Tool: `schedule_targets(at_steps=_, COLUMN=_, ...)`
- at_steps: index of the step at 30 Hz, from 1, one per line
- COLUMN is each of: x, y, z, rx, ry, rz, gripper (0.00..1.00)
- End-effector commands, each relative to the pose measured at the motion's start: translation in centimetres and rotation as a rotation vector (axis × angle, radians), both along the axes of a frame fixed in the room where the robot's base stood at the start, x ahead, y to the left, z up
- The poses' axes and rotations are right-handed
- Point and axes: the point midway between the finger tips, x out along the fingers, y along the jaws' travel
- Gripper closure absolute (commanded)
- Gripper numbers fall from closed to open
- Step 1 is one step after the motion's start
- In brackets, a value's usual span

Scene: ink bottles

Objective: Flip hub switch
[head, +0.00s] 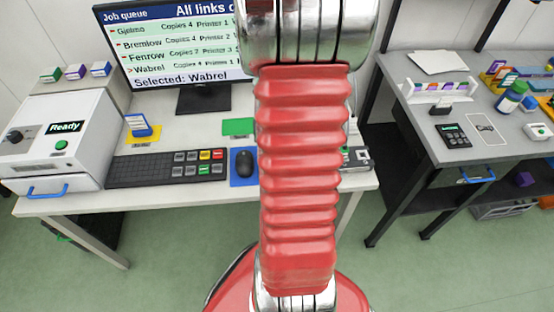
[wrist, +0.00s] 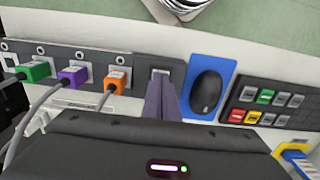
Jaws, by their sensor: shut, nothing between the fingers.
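The hub (wrist: 140,60) is a dark grey strip in the wrist view, with green (wrist: 34,70), purple (wrist: 73,77) and orange (wrist: 116,80) plugs along it. A pale-framed square switch (wrist: 160,72) sits at its right end. My gripper (wrist: 162,84) is shut and empty, its grey-purple fingertips right at the switch and covering part of it. I cannot tell whether they touch it or which way the switch is set. In the head view the hub (head: 356,157) shows only at its right end; my red arm hides the rest and the gripper.
A mouse (wrist: 206,91) on a blue pad and a keypad (wrist: 270,105) lie right of the hub. Grey cables run from the plugs. The monitor (head: 190,45) stands behind, a white printer (head: 60,140) at left, and a second grey table (head: 440,75) at right.

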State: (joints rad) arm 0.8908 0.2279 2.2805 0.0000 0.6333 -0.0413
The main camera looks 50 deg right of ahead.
Motion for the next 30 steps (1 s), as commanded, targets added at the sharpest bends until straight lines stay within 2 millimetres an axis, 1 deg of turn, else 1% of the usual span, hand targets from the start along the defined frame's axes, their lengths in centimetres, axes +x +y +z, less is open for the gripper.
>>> schedule_targets(at_steps=5, x=0.0, y=-0.1, z=0.7, rx=-0.002, ry=-0.001, rz=0.0, gripper=1.0)
schedule_targets(at_steps=30, x=0.0, y=-0.1, z=5.4, rx=-0.002, ry=-0.001, rz=-0.001, gripper=1.0)
